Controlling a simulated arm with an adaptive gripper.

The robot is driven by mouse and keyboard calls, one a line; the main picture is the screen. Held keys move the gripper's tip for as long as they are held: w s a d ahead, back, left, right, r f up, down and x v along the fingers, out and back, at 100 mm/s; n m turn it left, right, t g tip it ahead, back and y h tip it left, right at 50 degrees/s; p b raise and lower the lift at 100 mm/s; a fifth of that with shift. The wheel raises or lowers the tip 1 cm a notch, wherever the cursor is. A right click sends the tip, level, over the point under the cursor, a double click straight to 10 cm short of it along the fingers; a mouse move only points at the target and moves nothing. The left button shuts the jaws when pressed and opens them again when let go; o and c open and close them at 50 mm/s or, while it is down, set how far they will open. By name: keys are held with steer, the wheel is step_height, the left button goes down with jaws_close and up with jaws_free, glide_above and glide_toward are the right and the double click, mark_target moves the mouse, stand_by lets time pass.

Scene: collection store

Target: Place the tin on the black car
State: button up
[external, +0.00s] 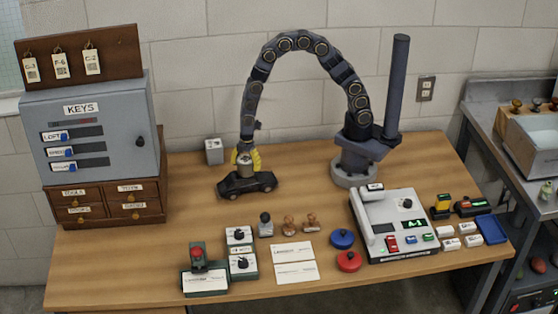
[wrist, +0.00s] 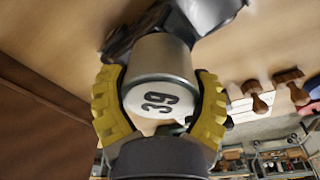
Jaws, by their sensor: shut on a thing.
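The black car (external: 247,185) stands on the table directly below the tin. The tin appears to be at the car's roof, but I cannot tell whether it rests on it or hangs just above. In the wrist view the dark car (wrist: 135,35) is partly hidden behind the tin.
A key cabinet (external: 90,130) on wooden drawers (external: 105,203) stands to the left. A small grey box (external: 214,151) is behind the car. Stamps (external: 289,225), cards (external: 293,252) and a white device (external: 400,225) are in front and right. Bare table lies left of the car.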

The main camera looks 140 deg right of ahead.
steer(key=shift+f, duration=0.2)
steer(key=o, duration=1.2)
steer(key=shift+c, duration=0.2)
